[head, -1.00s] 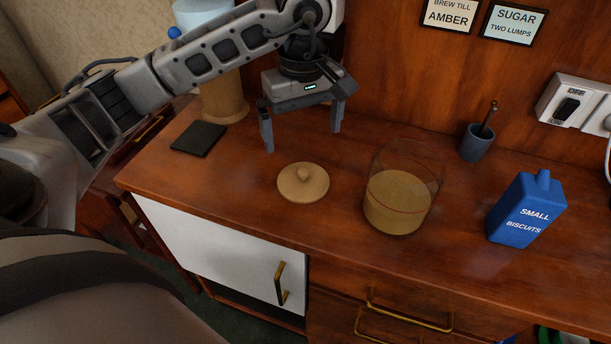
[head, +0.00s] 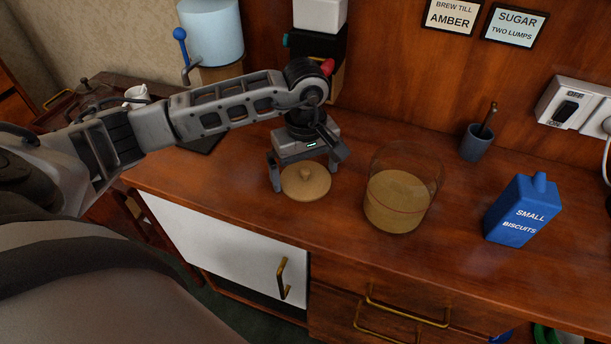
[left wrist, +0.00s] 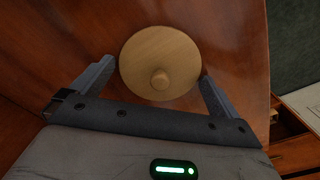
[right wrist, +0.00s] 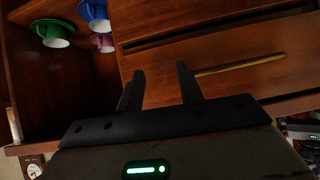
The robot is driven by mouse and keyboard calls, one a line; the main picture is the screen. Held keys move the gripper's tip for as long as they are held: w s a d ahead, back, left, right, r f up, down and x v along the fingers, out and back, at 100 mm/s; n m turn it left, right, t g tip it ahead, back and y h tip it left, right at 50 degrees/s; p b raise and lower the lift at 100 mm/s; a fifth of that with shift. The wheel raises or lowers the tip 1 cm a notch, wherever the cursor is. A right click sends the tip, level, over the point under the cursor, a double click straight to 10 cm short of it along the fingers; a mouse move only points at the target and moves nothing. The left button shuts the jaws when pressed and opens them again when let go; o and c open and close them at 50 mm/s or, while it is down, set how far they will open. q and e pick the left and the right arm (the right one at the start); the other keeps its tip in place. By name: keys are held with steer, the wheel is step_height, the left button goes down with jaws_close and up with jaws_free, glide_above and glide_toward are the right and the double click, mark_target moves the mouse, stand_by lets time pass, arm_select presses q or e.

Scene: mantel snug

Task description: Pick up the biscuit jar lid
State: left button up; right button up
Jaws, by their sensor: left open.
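The biscuit jar lid (head: 306,184) is a round, pale wooden disc with a small knob. It lies on the counter, left of the glass jar (head: 398,199), which holds something tan. My left gripper (head: 305,180) is open just above and behind the lid. In the left wrist view the lid (left wrist: 160,62) shows between the two spread fingers of my left gripper (left wrist: 155,85), its knob toward the palm; I see no grip on it. My right gripper (right wrist: 160,85) is apart from these, its fingers spread with nothing between them, facing drawer fronts.
A blue small-biscuits container (head: 525,212) and a dark cup (head: 477,143) stand right of the jar. A dark flat pad (head: 203,142) lies behind my left arm. A blue-topped dispenser (head: 212,35) stands at the back left.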

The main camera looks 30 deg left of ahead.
arm_select(q)
steer(key=c, duration=0.7)
steer(key=shift+r, duration=0.15)
